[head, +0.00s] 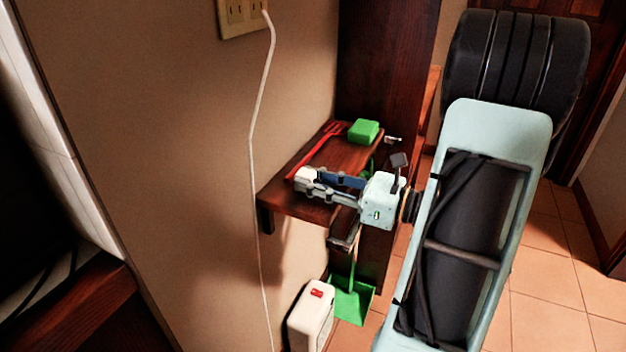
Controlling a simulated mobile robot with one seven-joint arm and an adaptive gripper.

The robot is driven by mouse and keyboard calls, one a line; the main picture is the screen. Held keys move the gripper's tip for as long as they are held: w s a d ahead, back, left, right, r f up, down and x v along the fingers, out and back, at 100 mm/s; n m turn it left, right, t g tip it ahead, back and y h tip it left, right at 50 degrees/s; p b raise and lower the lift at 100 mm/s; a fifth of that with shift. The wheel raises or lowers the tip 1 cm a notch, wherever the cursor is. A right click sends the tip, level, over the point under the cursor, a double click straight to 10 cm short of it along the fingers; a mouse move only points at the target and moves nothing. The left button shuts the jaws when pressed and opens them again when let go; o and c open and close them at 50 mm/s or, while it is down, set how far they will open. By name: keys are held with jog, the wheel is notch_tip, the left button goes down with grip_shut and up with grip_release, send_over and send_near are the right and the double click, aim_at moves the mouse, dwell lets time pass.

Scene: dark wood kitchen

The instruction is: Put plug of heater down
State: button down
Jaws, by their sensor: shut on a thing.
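My gripper (308,182) reaches left over a dark wooden shelf (296,206), its fingers shut on a small white piece at their tips. Whether this piece is the heater's plug is not clear at this size. A white cord (251,140) hangs along the wall, left of and apart from the fingertips. The cord's upper end is at the wall outlet (240,12); its lower end leaves the frame at the bottom. A white heater-like box (312,312) with a red part on top stands below the shelf.
On the shelf lie a red long-handled tool (318,150) and a green block (363,131), behind my gripper. A green dustpan (354,300) is below the shelf. A dark wooden post (385,60) rises behind. Open tiled floor (545,300) lies at right.

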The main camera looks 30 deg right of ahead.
jog(key=shift+f, duration=0.45)
jog(key=c, duration=1.6)
grip_release()
